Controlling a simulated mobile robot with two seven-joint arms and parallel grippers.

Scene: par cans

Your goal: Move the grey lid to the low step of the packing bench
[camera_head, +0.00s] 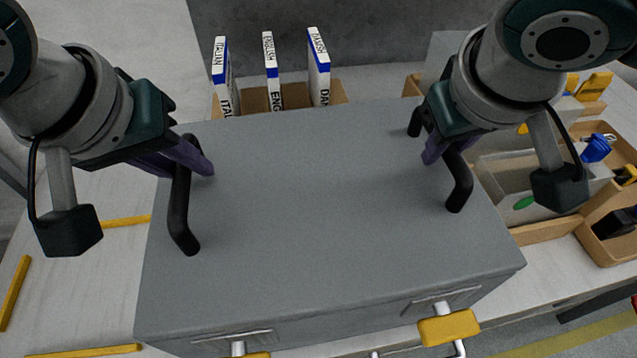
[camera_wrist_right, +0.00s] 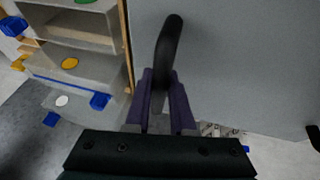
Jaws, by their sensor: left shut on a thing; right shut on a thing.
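The grey lid (camera_head: 320,200) is a large flat slab with a black bar handle on each side and yellow-tabbed latches along its front edge. My left gripper (camera_head: 200,162) is shut on the left black handle (camera_head: 181,215). My right gripper (camera_head: 436,150) is shut on the right black handle (camera_head: 458,185). In the right wrist view the purple fingers of my right gripper (camera_wrist_right: 162,105) close around the handle (camera_wrist_right: 168,45). The packing bench (camera_head: 100,280) has a pale top beside and partly under the lid. What lies beneath the lid is hidden, and I cannot make out the low step.
Several upright booklets (camera_head: 271,72) stand in a brown holder behind the lid. Wooden trays and clear bins (camera_head: 510,180) with small parts stand close on the right. Yellow strips (camera_head: 14,292) mark the bench at left. A dark wall (camera_head: 370,35) rises behind.

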